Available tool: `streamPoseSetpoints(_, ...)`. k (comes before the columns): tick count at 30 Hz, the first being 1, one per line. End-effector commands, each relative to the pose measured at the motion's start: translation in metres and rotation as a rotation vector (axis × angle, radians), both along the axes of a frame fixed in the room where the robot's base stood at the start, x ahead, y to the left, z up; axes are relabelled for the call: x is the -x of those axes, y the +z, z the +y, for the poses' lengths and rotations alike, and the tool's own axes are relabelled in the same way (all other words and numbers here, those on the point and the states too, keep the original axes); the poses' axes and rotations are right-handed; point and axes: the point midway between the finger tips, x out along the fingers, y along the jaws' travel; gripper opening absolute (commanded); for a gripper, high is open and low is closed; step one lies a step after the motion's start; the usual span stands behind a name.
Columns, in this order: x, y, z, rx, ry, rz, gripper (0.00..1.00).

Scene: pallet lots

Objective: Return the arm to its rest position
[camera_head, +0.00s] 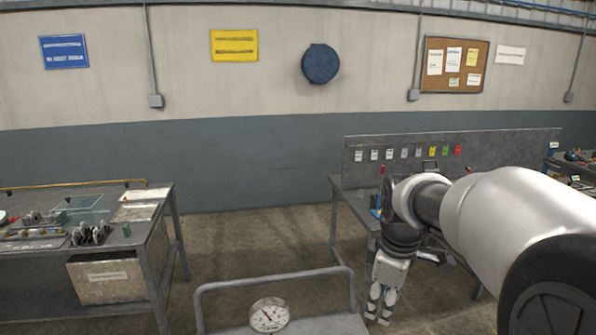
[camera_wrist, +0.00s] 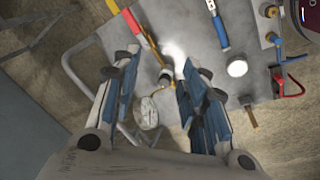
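My arm reaches in from the right in the head view, bent at the elbow. My gripper (camera_head: 380,302) hangs from it, fingers pointing down, to the right of the trolley and in front of the right bench. In the wrist view my gripper (camera_wrist: 160,65) has its two fingers wide apart. A small dark fitting with a brass part (camera_wrist: 165,79) shows between the fingers in that view. It appears to lie below them, and I see nothing clamped.
A round gauge (camera_head: 268,315) lies on a trolley with a grey rail (camera_head: 275,276). The left bench (camera_head: 160,235) holds trays and parts. The right bench (camera_head: 345,190) has a tagged back panel. The wrist view shows tools, including a blue-handled one (camera_wrist: 221,33).

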Motion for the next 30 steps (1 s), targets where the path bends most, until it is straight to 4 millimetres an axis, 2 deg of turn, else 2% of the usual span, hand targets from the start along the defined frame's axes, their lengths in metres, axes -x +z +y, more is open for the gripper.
streamPoseSetpoints(1, 0.023, 0.014, 0.004, -0.013, -0.074, -0.026, 0.40)
streamPoseSetpoints(3, 0.053, 0.027, 0.009, -0.038, -0.189, -0.054, 0.40)
streamPoseSetpoints(7, 0.110, 0.039, 0.017, -0.093, -0.404, -0.106, 0.40)
streamPoseSetpoints(12, 0.180, 0.035, 0.025, -0.181, -0.673, -0.167, 0.40)
streamPoseSetpoints(15, 0.211, 0.026, 0.028, -0.231, -0.803, -0.193, 0.40)
streamPoseSetpoints(18, 0.233, 0.016, 0.029, -0.270, -0.898, -0.208, 0.40)
streamPoseSetpoints(21, 0.244, 0.010, 0.030, -0.295, -0.956, -0.218, 0.40)
streamPoseSetpoints(30, 0.249, 0.007, 0.030, -0.304, -0.983, -0.220, 0.40)
